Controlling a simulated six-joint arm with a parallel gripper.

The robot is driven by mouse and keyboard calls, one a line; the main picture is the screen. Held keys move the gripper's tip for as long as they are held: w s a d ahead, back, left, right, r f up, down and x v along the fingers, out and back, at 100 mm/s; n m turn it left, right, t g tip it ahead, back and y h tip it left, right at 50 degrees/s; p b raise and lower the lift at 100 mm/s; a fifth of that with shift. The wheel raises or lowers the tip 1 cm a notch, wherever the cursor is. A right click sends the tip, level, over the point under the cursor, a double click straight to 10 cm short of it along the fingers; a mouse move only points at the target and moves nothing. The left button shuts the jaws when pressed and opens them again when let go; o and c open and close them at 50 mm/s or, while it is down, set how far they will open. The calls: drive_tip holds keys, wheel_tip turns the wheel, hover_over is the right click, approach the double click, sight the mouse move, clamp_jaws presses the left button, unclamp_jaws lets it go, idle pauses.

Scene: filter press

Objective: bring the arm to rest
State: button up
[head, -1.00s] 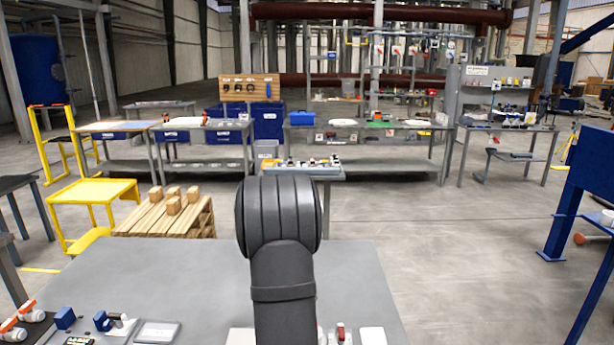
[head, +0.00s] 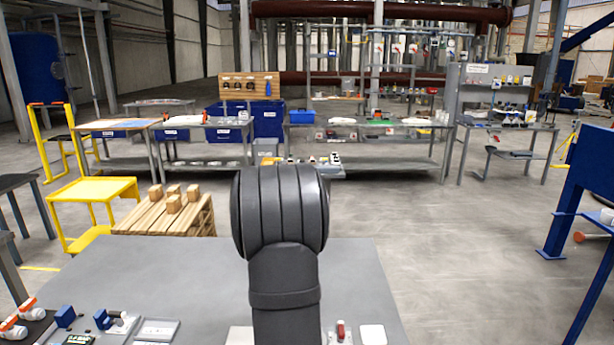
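My arm stands upright in the lower middle of the head view, in front of the grey table (head: 170,270). Only its dark links and a rounded joint show. My gripper is not in view, so I cannot see whether it holds anything.
At the table's front left lie orange-and-white valves (head: 14,326), blue parts (head: 66,316) and a grey plate (head: 157,329). A small red-topped part (head: 341,331) and a white block (head: 373,334) lie right of my arm. Beyond stand a wooden pallet stack (head: 165,215) and a yellow stand (head: 95,188).

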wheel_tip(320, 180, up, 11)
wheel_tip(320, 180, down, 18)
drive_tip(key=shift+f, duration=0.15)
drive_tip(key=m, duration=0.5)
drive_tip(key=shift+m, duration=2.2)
